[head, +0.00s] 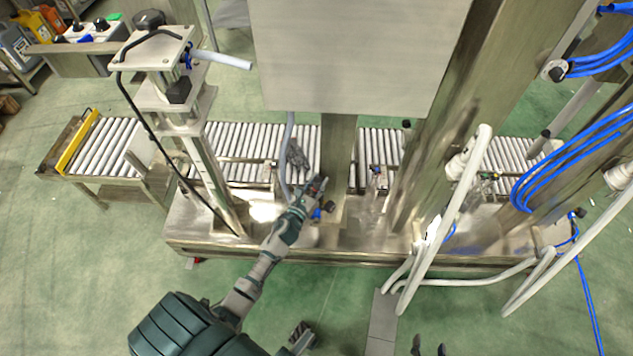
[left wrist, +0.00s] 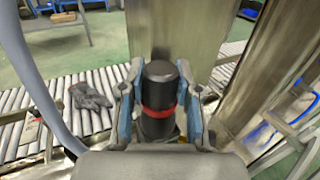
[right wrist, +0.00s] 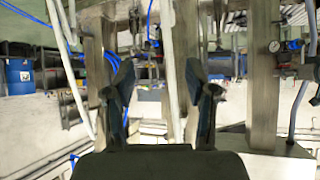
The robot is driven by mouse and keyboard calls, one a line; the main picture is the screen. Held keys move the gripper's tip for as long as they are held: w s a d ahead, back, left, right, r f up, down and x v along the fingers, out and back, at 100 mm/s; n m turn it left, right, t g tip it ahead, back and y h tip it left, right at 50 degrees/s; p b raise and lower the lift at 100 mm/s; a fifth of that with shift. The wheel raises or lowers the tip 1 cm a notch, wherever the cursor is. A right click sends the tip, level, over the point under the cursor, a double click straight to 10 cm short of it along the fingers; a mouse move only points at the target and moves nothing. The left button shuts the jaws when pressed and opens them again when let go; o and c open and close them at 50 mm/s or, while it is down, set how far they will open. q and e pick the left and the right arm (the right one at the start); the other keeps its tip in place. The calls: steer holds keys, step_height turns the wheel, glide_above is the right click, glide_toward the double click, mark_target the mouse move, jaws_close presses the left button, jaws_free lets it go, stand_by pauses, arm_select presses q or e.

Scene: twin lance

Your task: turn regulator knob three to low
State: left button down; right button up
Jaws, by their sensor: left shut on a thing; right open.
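In the left wrist view a black knob (left wrist: 160,85) with a red band stands upright between the fingers of my left gripper (left wrist: 160,68), which is shut on it. In the head view my left gripper (head: 314,188) reaches the machine's bench, and its fingers hide most of this knob. A dark knob with a blue part (head: 330,207) sits just beside it. I cannot read a number or a low mark on any knob. My right gripper (right wrist: 160,78) is open and empty. Its fingertips (head: 428,346) show at the head view's bottom edge.
A roller conveyor (head: 240,139) runs behind the bench, with a grey glove (left wrist: 88,97) on it. Steel posts (head: 338,150) and a large panel (head: 360,50) rise nearby. White pipes (head: 450,225) and blue hoses (head: 570,165) crowd the right. Green floor in front is mostly clear.

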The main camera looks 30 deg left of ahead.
arm_select(q)
steer(key=shift+r, duration=0.1)
steer(key=n+g+y+b, duration=0.1)
steer(key=n+y+b, duration=0.1)
steer(key=y+b, duration=0.1)
steer(key=shift+n+y, duration=0.4)
steer(key=shift+y, duration=0.6)
arm_select(e)
steer(key=w+a+r+t+y, duration=0.1)
steer(key=w+r+t+y, duration=0.1)
steer(key=w+r+t, duration=0.3)
step_height(320, 180, up, 3)
steer(key=shift+a+f+t, duration=0.1)
steer(key=shift+a+t, duration=0.3)
steer(key=shift+t, duration=0.4)
arm_select(q)
steer(key=shift+a, duration=0.1)
steer(key=c, duration=0.8)
jaws_free()
steer(key=shift+r, duration=0.1)
arm_select(e)
steer(key=shift+a, duration=0.25)
